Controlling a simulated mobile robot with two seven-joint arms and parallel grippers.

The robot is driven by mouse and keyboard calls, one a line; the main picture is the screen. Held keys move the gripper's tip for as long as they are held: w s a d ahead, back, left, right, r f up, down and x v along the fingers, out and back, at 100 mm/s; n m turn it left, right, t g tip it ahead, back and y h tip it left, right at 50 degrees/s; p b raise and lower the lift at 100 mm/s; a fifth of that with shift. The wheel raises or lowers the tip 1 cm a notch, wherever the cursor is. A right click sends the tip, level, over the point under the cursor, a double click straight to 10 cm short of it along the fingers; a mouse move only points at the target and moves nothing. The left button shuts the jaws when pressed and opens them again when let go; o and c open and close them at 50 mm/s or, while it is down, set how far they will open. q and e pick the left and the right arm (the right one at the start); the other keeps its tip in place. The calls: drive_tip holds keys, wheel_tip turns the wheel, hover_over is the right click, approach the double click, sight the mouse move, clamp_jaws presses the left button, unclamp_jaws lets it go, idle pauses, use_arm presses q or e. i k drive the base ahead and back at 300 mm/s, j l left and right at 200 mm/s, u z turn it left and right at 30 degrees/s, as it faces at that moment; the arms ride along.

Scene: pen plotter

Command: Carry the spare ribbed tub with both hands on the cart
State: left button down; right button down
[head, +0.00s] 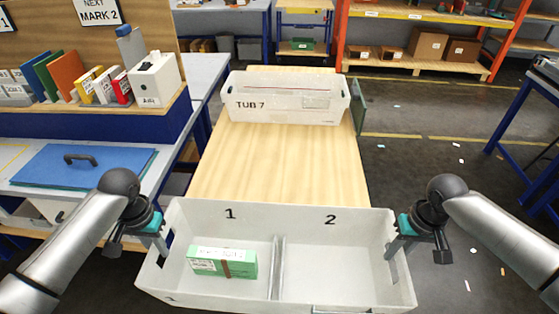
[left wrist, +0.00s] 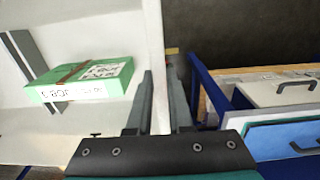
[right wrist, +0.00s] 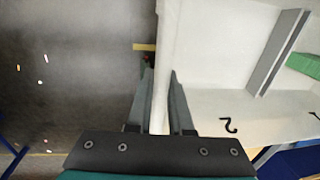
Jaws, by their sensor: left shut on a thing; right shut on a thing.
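A pale grey open tub (head: 345,222) with a divider and compartments marked 1 and 2 is at the front of the head view. My left gripper (head: 160,243) is shut on its left end wall; the left wrist view shows the fingers either side of that wall (left wrist: 153,60). My right gripper (head: 396,245) is shut on its right end wall, also between the fingers in the right wrist view (right wrist: 166,50). A green box (head: 222,262) with a brown band lies in compartment 1. Compartment 2 is empty. The wooden-topped cart (head: 280,165) extends beyond the tub. I cannot make out ribs.
A second white tub (head: 285,100) labelled TUB 7 stands at the cart's far end. Bare cart top lies between the tubs. A workbench with a blue panel (head: 85,165) is close on the left. Open floor with scraps lies right; shelving (head: 430,45) stands behind.

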sight(280, 172)
drive_tip(key=i, duration=1.4)
